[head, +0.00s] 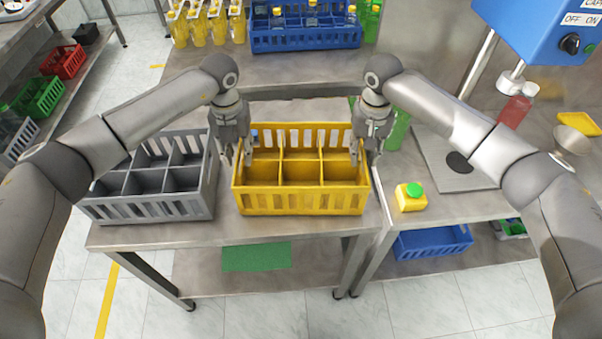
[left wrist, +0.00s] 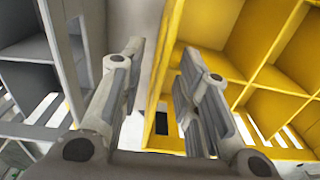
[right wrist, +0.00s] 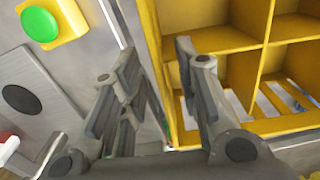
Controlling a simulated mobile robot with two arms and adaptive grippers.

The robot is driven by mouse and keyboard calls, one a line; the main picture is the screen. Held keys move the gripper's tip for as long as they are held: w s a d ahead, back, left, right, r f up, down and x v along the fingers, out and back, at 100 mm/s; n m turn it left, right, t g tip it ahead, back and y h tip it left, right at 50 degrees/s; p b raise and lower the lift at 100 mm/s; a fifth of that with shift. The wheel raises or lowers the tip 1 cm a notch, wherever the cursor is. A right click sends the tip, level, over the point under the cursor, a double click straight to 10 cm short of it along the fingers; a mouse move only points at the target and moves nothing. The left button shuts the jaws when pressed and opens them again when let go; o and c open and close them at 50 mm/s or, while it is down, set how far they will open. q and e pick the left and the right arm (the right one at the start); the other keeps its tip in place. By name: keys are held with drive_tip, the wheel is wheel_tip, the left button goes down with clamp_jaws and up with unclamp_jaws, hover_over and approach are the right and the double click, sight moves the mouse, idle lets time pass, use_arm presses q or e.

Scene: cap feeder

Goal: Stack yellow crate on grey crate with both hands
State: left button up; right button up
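The yellow crate (head: 302,203) stands on the table, right of the grey crate (head: 148,210). Both are divided into several compartments, and the compartments that show look empty. My left gripper (head: 237,158) is open at the yellow crate's left wall. In the left wrist view, that wall (left wrist: 160,95) runs between its fingers, with the grey crate (left wrist: 60,60) to the left. My right gripper (head: 364,156) is open at the yellow crate's right wall. In the right wrist view, that wall (right wrist: 157,50) runs between its fingers. Contact with either wall cannot be told.
A yellow box with a green button (head: 411,197) sits on the right table. A blue crate with bottles (head: 305,38) stands on the back table. A blue machine (head: 545,40) hangs at upper right. A narrow gap separates the yellow and grey crates.

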use_arm(q)
drive_tip(key=shift+f, duration=0.15)
use_arm(e)
drive_tip(key=shift+f, duration=0.15)
use_arm(q)
clamp_jaws()
use_arm(e)
clamp_jaws()
